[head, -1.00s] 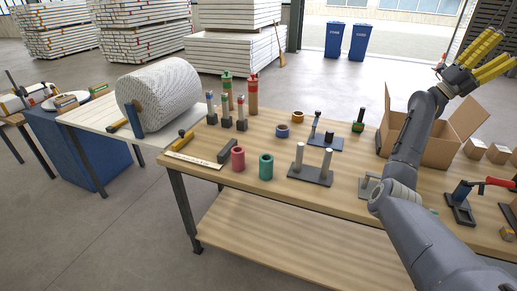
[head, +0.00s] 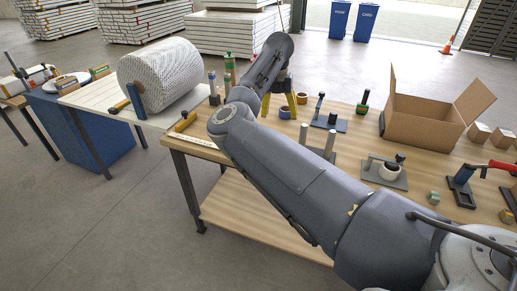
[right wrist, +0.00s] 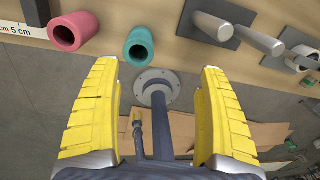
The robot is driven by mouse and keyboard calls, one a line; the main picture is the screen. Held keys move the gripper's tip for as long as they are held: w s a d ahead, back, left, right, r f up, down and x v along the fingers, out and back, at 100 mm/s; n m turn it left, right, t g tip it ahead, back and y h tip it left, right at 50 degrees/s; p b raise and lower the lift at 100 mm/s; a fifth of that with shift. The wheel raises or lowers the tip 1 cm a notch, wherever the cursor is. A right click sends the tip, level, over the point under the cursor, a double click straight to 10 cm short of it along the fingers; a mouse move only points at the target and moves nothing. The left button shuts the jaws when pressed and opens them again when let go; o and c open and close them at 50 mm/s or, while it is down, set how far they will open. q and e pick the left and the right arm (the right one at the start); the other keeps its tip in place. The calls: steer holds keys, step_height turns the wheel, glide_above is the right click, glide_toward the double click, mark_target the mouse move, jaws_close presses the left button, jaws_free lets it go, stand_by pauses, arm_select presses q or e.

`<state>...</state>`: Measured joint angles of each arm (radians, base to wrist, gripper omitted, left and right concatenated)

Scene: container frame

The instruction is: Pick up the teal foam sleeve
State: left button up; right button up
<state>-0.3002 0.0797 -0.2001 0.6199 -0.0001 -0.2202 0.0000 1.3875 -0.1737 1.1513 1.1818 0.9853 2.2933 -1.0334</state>
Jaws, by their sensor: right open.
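The teal foam sleeve (right wrist: 139,48), a short hollow cylinder, is near the table edge in the right wrist view, its open end facing the camera. In the head view it is hidden behind my right arm. My right gripper (head: 279,104) has its yellow fingers pointing down over the table. In the right wrist view its spread fingers (right wrist: 158,80) are empty, and the sleeve shows beyond the left fingertip, apart from it. My left gripper is not in view.
Blue (head: 285,113) and orange rings (head: 302,98) sit near my gripper. An open cardboard box (head: 420,122) is at the right.

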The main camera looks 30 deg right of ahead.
steer(key=shift+n+y, duration=0.3)
steer(key=shift+y, duration=0.1)
steer(key=shift+w+a+f, duration=0.2)
steer(key=shift+a+f, duration=0.3)
steer(key=shift+f, duration=2.35)
steer(key=shift+w+a+f, duration=0.25)
steer(key=shift+a+f, duration=0.25)
steer(key=shift+f, duration=2.4)
steer(key=shift+w+a+f, duration=0.2)
steer(key=shift+a+f, duration=0.3)
steer(key=shift+f, duration=2.35)
steer(key=shift+c, duration=0.6)
steer(key=c, duration=0.9)
